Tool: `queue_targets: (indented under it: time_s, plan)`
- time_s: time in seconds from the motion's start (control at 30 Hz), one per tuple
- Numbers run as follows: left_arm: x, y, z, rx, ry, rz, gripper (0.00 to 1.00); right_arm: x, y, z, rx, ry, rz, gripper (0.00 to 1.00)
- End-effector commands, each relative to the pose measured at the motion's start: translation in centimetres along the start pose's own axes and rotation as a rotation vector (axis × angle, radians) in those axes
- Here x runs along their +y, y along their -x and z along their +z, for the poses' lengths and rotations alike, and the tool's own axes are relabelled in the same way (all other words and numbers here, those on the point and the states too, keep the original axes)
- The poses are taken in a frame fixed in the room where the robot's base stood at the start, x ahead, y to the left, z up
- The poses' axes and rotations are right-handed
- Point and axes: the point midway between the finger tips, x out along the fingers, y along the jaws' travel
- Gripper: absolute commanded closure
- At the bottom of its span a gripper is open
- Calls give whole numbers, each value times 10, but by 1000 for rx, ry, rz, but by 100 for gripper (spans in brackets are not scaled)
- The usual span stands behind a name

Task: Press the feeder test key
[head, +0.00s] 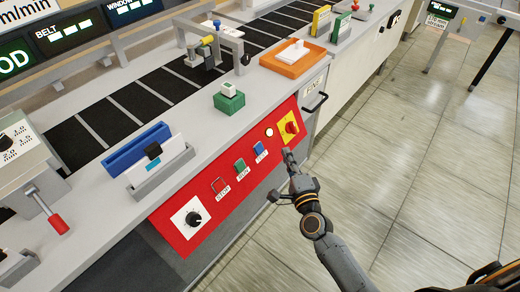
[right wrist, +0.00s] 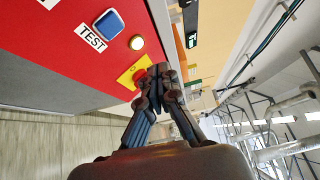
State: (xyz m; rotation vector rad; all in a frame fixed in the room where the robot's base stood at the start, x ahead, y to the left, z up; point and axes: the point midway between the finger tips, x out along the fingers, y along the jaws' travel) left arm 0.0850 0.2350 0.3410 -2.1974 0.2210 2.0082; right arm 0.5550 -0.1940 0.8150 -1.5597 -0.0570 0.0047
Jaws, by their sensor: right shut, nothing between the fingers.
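The blue key (head: 261,148) sits on the red control panel (head: 172,217) in the head view, right of the green key. The right wrist view shows the blue key (right wrist: 109,22) at the upper left, with a label reading TEST (right wrist: 91,38) beside it. My right gripper (head: 288,154) is shut and empty. It is in front of the panel, to the right of the blue key and below the yellow switch plate. In the right wrist view its fingertips (right wrist: 160,72) overlap the yellow plate and sit apart from the blue key. My left gripper is not in view.
The panel also has a red STOP key (head: 218,185), a green key (head: 240,166), a black knob (head: 193,218), a round lamp (head: 269,132) and a red rotary switch (head: 291,127). A green block (head: 229,102) and an orange tray (head: 285,69) stand above. The floor at right is clear.

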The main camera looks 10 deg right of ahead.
Motion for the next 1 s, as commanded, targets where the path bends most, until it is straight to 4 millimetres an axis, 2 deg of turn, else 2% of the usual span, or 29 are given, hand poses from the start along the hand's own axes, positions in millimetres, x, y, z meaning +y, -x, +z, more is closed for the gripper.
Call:
queue_targets:
  time_s: [0.2, 0.5, 1.0]
  plan:
    - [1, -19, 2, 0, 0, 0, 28, 19, -22, 16, 0, -2, -1, 100]
    - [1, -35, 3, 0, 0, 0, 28, 36, -47, 34, 0, -1, -1, 100]
    - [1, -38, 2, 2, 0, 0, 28, 39, -54, 40, -1, 2, 0, 100]
